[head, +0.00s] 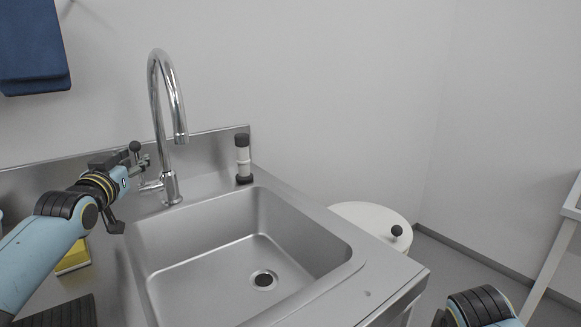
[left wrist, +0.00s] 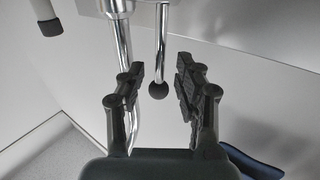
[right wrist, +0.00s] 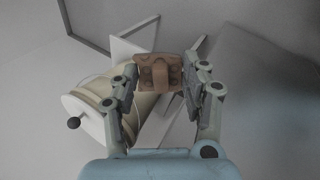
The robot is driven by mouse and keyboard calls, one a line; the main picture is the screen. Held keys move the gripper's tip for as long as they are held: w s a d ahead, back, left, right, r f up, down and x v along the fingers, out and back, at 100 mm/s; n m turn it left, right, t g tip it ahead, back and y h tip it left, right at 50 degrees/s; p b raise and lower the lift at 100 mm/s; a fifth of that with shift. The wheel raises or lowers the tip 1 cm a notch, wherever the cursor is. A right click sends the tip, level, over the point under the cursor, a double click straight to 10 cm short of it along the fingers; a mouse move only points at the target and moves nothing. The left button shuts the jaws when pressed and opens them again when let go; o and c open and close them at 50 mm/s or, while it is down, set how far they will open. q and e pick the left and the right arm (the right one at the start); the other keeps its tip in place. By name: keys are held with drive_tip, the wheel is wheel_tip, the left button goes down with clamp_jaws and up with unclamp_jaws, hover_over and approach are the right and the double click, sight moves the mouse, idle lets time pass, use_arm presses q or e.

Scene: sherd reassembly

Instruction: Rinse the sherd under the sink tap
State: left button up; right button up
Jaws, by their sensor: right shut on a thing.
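The chrome tap (head: 165,120) arches over the steel sink (head: 185,245); no water shows at its spout. Its lever ends in a black ball knob (left wrist: 158,90), which lies between the parted fingers of my left gripper (left wrist: 158,88), with gaps on both sides. In the head view my left gripper (head: 140,163) is beside the tap, left of its stem. The brown sherd (right wrist: 158,72) is held between the fingertips of my right gripper (right wrist: 158,88). In the head view only part of my right arm shows at the bottom right; the sherd is out of that view.
A clear cylinder with dark ends (head: 243,160) stands on the sink's back right corner. A white round lid with a black knob (head: 370,222) is right of the sink. A yellow object (head: 73,258) lies left of the basin. The basin is empty.

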use_arm(q)
drive_tip(key=shift+w+b, duration=0.45)
drive_tip(key=shift+w, duration=0.8)
drive_tip(key=shift+a, duration=0.1)
clamp_jaws()
